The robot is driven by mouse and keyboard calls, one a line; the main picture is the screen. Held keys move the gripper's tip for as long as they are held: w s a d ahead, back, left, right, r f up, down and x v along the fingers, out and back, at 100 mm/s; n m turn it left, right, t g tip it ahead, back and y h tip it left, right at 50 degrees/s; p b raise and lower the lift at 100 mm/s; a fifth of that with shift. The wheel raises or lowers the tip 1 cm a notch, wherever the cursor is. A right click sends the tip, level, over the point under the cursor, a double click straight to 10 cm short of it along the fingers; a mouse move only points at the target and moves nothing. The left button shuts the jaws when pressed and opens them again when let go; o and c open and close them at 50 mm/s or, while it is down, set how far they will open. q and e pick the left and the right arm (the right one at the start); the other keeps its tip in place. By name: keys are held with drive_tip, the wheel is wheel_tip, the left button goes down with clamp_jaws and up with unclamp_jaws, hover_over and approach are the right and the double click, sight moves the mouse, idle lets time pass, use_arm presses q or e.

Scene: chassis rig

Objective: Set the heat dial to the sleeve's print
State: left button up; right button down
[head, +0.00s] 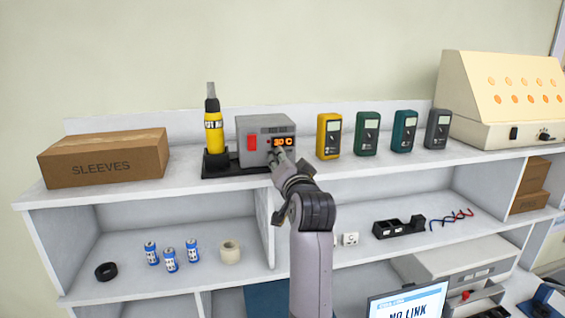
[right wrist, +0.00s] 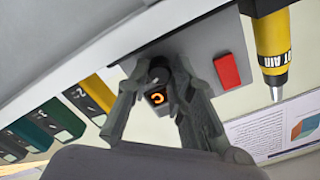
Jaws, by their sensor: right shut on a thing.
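The heat station (head: 262,125) is a grey box on the top shelf, with a red switch (head: 252,142) and an orange display (head: 282,142) that appears to read 30 C. My right gripper (head: 277,158) is at the front of the station, just below the display. In the right wrist view its fingers (right wrist: 157,78) are shut on the black dial (right wrist: 154,73), next to the display. In the head view the gripper hides the dial. A cardboard box (head: 105,158) marked SLEEVES stands at the left; no sleeve with print is readable. My left gripper is not in view.
A yellow hot air tool (head: 213,130) stands upright left of the station. Several meters, the nearest a yellow one (head: 329,136), stand to the right. A beige panel unit (head: 502,98) is at the far right. Blue cans (head: 171,260) and a tape roll (head: 230,252) sit below.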

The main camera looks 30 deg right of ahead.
drive_tip(key=c, duration=1.4)
unclamp_jaws()
drive_tip(key=shift+s, duration=0.1)
